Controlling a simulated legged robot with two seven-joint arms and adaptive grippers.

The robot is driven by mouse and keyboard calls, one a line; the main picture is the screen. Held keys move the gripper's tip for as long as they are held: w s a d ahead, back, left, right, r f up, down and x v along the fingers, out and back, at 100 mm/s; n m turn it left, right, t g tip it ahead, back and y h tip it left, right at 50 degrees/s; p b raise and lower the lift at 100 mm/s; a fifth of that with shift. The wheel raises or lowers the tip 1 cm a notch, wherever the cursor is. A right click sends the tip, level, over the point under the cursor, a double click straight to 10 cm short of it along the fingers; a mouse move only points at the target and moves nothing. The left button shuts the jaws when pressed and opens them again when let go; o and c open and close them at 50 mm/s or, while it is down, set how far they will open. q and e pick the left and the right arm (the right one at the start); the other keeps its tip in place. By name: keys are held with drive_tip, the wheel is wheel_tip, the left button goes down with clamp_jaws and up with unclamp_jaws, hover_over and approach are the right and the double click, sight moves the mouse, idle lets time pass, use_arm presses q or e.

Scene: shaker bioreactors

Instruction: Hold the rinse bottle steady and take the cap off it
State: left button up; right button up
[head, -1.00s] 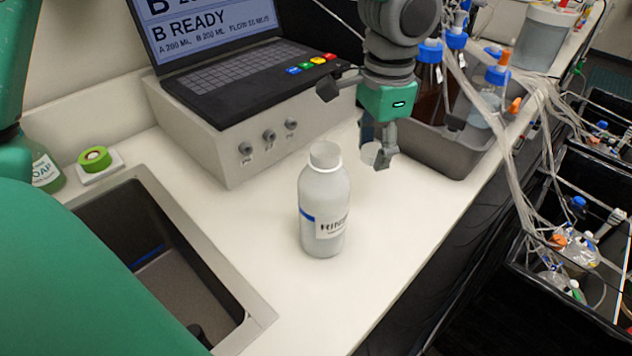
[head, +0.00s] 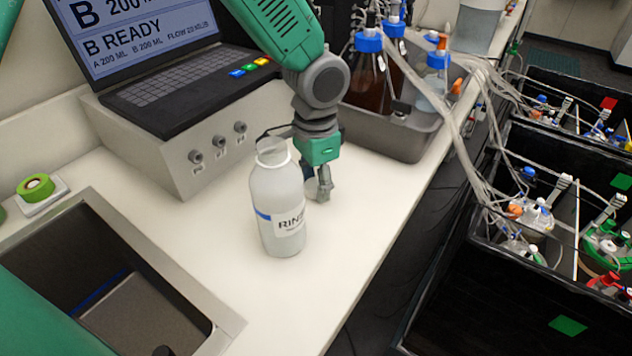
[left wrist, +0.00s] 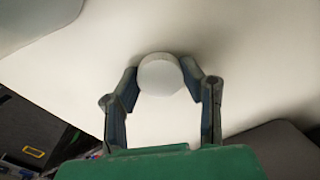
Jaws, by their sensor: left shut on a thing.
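The rinse bottle (head: 278,215), white with a blue band and a label starting "RINS", stands upright on the counter. Its neck is bare, with no cap on it. My left gripper (head: 320,185) points down just right of and behind the bottle, low over the counter. In the left wrist view the left gripper (left wrist: 159,70) is shut on a round white cap (left wrist: 160,78), with the pale counter beneath. I cannot tell whether the cap touches the counter. In the head view the bottle and fingers mostly hide the cap. My right gripper is not in view.
A sink (head: 205,318) is at the lower left, with a green round item (head: 36,187) beside it. A laptop (head: 180,80) sits on a grey-white box behind the bottle. A grey tub (head: 400,140) with bottles and tubing stands at the back right. The counter front is clear.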

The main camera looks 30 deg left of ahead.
use_arm(q)
drive_tip(key=shift+s+a+f, duration=0.25)
drive_tip(key=shift+a+f, duration=0.2)
drive_tip(key=shift+s+d+f, duration=0.1)
drive_tip(key=shift+s+f, duration=0.05)
drive_tip(key=shift+f, duration=0.05)
drive_tip(key=o, duration=1)
drive_tip(key=shift+o, duration=1.4)
drive_tip(key=shift+f, duration=0.1)
drive_tip(key=shift+w+f, duration=0.15)
drive_tip(key=shift+w, duration=0.1)
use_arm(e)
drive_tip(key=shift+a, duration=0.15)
use_arm(q)
drive_tip(key=shift+a, duration=0.25)
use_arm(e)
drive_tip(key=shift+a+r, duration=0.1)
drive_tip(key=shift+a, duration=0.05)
use_arm(q)
drive_tip(key=shift+d, duration=0.1)
